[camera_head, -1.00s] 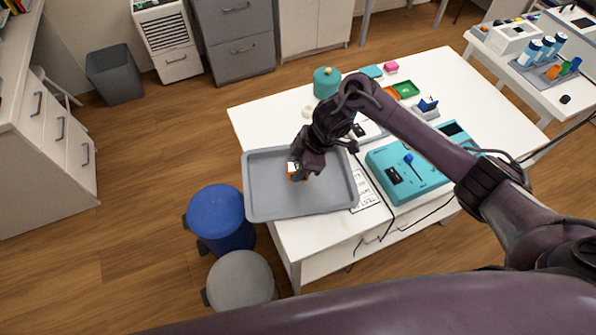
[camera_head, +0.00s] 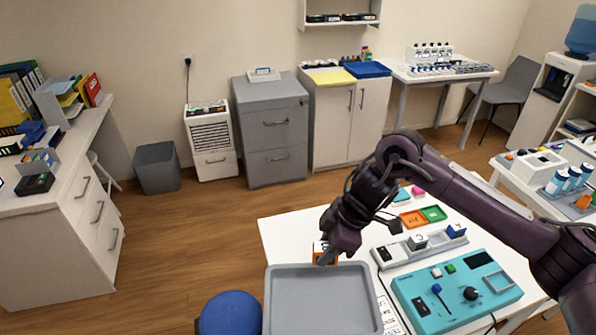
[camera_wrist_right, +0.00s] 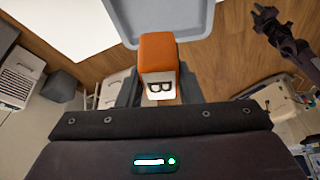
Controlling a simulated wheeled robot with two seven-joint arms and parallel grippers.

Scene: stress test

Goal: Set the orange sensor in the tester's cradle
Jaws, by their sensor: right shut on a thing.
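The orange sensor (camera_head: 326,258) has a white end and is held between the fingers of my right gripper (camera_head: 330,252), above the far edge of the grey tray (camera_head: 322,300). In the right wrist view the sensor (camera_wrist_right: 158,55) sits between the fingers, with a dark letter B on its white end. The teal tester (camera_head: 455,292) stands on the white table to the right, with a blue lever, a black knob and small buttons. I cannot make out its cradle for certain. My left gripper (camera_wrist_right: 266,16) shows small at the upper right of the wrist view; its jaws are unclear.
A printed sheet lies right of the grey tray. A blue stool (camera_head: 230,315) stands by the table's left side.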

